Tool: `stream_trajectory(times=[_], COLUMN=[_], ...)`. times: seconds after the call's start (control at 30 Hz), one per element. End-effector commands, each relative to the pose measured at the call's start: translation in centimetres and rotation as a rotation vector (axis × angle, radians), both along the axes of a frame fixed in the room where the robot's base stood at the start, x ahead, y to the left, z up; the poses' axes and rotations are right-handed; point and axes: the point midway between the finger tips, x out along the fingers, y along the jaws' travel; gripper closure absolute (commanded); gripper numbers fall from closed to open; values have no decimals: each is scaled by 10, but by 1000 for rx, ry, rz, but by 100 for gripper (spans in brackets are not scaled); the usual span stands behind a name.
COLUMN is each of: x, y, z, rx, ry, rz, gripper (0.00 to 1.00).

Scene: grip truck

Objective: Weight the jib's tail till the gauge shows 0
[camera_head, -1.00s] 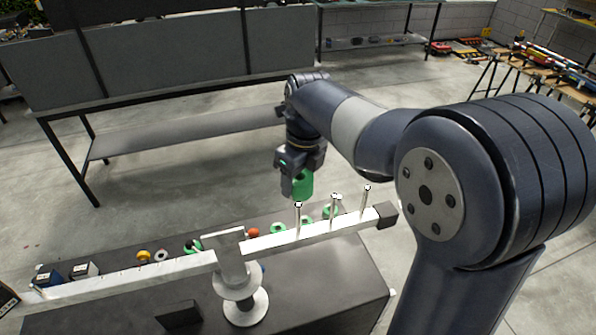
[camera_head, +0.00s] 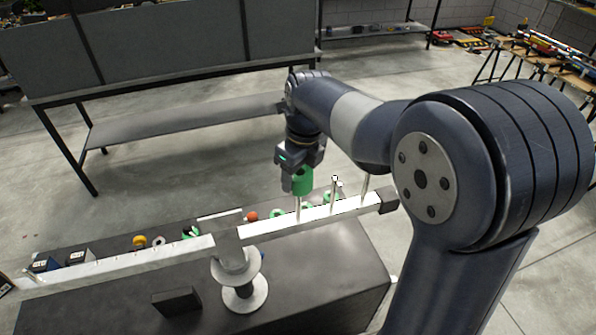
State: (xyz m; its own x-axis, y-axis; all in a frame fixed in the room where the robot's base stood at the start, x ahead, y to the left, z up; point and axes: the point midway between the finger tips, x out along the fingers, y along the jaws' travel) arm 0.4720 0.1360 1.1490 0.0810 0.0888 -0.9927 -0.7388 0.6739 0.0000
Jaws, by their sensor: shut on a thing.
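My gripper (camera_head: 300,160) is shut on a green cylindrical weight (camera_head: 303,182), held upright above the jib's right arm. The weight's lower end covers the top of the nearest upright pin (camera_head: 298,210); I cannot tell whether the pin is inside it or behind it. The white jib beam (camera_head: 130,262) rests on a central post (camera_head: 236,265), with its right end higher in the picture. A dark block (camera_head: 388,201) caps the right end. No gauge reading is legible.
Dark boxes (camera_head: 77,257) stand at left. A black block (camera_head: 177,301) sits in front.

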Motion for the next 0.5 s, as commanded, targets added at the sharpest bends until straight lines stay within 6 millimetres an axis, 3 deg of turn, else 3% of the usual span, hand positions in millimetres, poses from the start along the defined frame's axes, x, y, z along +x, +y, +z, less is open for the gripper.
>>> stream_trajectory(times=[0.5], x=[0], y=[0], z=[-23], rx=[2], ry=[-3], rz=[0], gripper=[66])
